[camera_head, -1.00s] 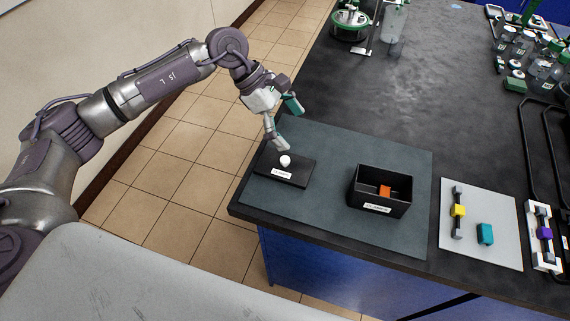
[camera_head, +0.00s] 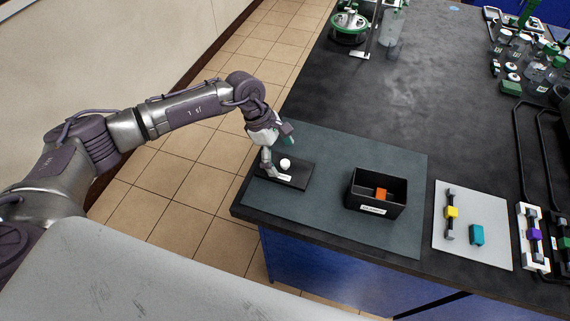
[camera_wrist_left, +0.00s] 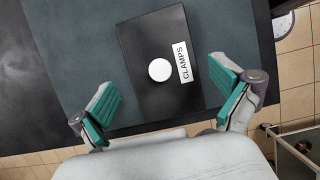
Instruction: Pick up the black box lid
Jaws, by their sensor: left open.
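The black box lid (camera_head: 299,178) lies flat on the grey-green mat at the bench's left front corner. It has a round white knob (camera_head: 285,163) and a white label reading CLAMPS, clear in the left wrist view (camera_wrist_left: 184,63). My left gripper (camera_head: 277,156) is just over the lid, at its left part. In the left wrist view the open teal-padded fingers (camera_wrist_left: 164,108) are spread wide, and the knob (camera_wrist_left: 159,70) shows ahead of the gap between them. Nothing is held. The open black box (camera_head: 376,194) stands to the right with an orange piece inside.
The mat (camera_head: 330,215) has free room between lid and box. A light plate (camera_head: 470,245) with yellow and teal clamps lies right of the box. Glassware and bottles (camera_head: 530,60) stand at the back right. The bench edge is close to the lid.

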